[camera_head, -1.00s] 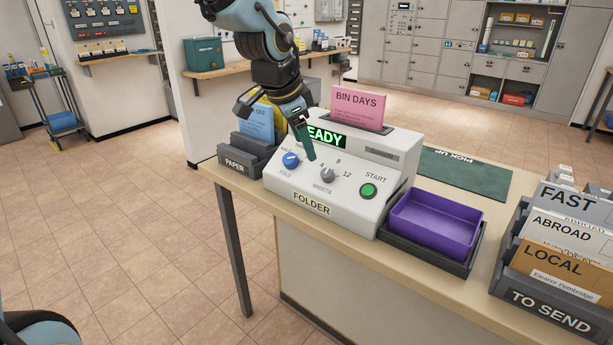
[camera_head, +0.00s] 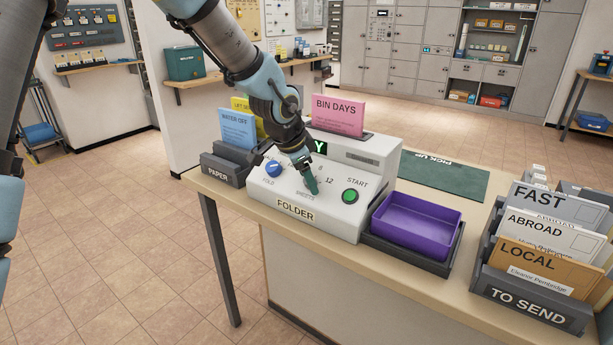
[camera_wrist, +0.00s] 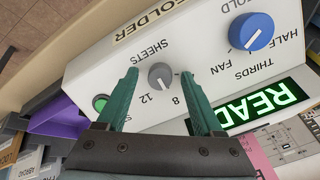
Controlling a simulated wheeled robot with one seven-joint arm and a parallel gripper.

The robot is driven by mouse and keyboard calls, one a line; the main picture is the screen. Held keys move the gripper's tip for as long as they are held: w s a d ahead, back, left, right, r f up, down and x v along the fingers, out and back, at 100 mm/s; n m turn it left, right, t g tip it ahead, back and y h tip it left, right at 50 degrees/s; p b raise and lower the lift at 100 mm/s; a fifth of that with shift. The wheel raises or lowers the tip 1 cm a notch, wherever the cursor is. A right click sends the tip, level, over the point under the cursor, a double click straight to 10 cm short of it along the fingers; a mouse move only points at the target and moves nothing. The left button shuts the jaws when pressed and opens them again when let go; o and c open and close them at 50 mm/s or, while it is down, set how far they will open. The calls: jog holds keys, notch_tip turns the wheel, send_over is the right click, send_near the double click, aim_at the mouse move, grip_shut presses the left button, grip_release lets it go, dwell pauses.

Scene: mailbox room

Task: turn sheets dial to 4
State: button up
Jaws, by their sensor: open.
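The sheets dial (camera_wrist: 161,76) is a small grey knob on the sloped front of the white folder machine (camera_head: 375,165). In the wrist view it sits between my two fingertips, with a gap on each side. The printed 12 and 8 show beside it; the 4 is hidden behind a finger. My gripper (camera_head: 311,188) is open, with green fingers reaching down to the panel around the dial. In the head view the fingers hide the dial.
The blue fold dial (camera_head: 274,169) and the green start button (camera_head: 350,196) flank the sheets dial. A lit green display (camera_wrist: 262,105) is close to one finger. A purple tray (camera_head: 418,222) stands right of the machine, a paper rack (camera_head: 222,172) left.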

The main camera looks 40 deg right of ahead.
jog(key=shift+c, duration=0.2)
grip_shut()
dwell(0.4)
